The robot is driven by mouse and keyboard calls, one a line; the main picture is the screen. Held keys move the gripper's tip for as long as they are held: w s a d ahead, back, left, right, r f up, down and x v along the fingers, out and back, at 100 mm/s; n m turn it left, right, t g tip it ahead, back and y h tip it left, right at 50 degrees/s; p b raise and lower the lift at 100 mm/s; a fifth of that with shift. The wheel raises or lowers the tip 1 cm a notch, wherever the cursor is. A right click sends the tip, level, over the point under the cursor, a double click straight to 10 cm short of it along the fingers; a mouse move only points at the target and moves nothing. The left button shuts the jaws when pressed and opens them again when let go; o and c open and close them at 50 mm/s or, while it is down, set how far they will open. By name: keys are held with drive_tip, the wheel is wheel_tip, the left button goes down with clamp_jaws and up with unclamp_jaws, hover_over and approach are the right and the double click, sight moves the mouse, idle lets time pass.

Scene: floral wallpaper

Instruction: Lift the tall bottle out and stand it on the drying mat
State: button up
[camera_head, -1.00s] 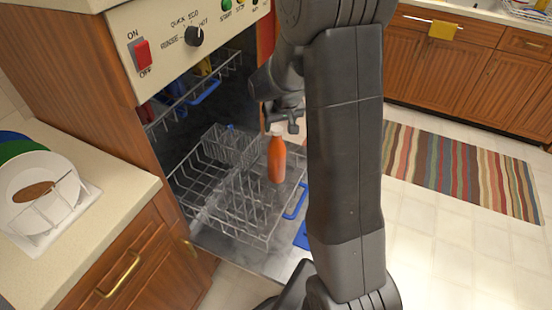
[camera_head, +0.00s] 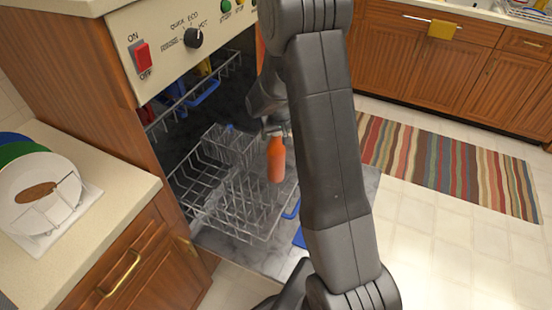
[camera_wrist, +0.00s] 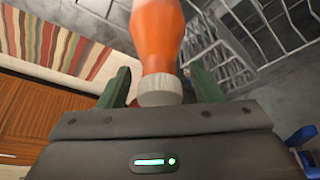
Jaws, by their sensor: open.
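The tall bottle (camera_head: 276,162) is orange with a pale grey cap and stands upright in the pulled-out lower rack (camera_head: 215,205) of the dishwasher. My gripper (camera_head: 275,130) is at the bottle's top, coming from above. In the wrist view, its two green fingers stand apart on either side of the bottle's cap (camera_wrist: 160,90) and neck, and the jaws are open, with a gap visible on each side. A pale mat (camera_head: 38,240) on the left counter carries plates in a small wire holder; I cannot tell if it is the drying mat.
The dishwasher front (camera_head: 165,50) and upper rack (camera_head: 190,95) are just behind and above the bottle. Wire tines surround its base. A striped rug (camera_head: 450,165) lies on open floor.

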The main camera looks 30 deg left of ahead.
clamp_jaws()
